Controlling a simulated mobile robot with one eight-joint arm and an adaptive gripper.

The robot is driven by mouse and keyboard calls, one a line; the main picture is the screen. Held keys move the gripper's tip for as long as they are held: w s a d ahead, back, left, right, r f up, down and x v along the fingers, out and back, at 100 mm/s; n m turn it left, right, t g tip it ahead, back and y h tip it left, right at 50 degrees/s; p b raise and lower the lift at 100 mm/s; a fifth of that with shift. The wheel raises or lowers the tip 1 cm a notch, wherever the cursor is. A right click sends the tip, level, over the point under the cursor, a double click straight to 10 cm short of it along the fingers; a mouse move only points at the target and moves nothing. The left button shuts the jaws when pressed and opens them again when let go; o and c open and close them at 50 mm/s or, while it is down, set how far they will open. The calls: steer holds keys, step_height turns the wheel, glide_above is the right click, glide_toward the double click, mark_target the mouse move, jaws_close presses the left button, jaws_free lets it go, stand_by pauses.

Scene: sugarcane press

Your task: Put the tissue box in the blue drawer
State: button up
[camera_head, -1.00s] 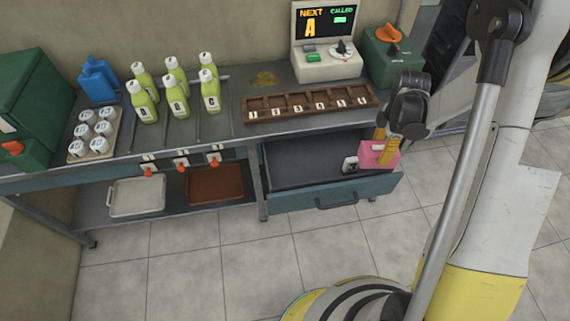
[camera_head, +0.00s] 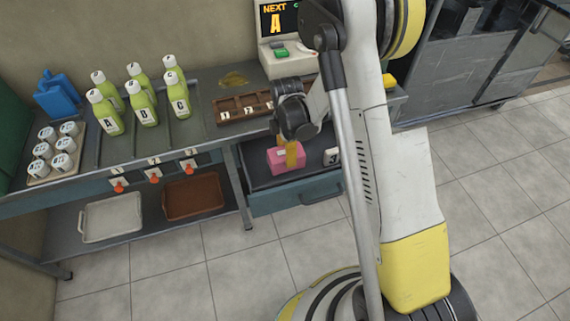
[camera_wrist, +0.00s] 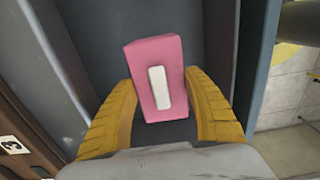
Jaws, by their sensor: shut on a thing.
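The pink tissue box (camera_head: 285,162) has a white strip on top, and it also shows in the wrist view (camera_wrist: 142,58). My gripper (camera_head: 293,155) is shut on it, with one yellow finger on each side (camera_wrist: 160,85). The blue drawer (camera_head: 292,196) is pulled open under the bench. The box is over or within the left part of the drawer's dark interior. Whether it touches the drawer floor I cannot tell. My arm hides the drawer's right end.
Green bottles (camera_head: 142,105), white cups (camera_head: 57,148) and a brown slotted rack (camera_head: 240,108) stand on the bench. Two trays (camera_head: 112,219) lie on the shelf below.

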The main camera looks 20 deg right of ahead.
steer(key=shift+w+a+f, duration=0.1)
steer(key=shift+a+f, duration=0.05)
steer(key=shift+f, duration=0.05)
steer(key=shift+f+b, duration=1.1)
steer(key=shift+f, duration=0.75)
steer(key=shift+f, duration=0.2)
steer(key=o, duration=1.2)
steer(key=shift+r, duration=0.15)
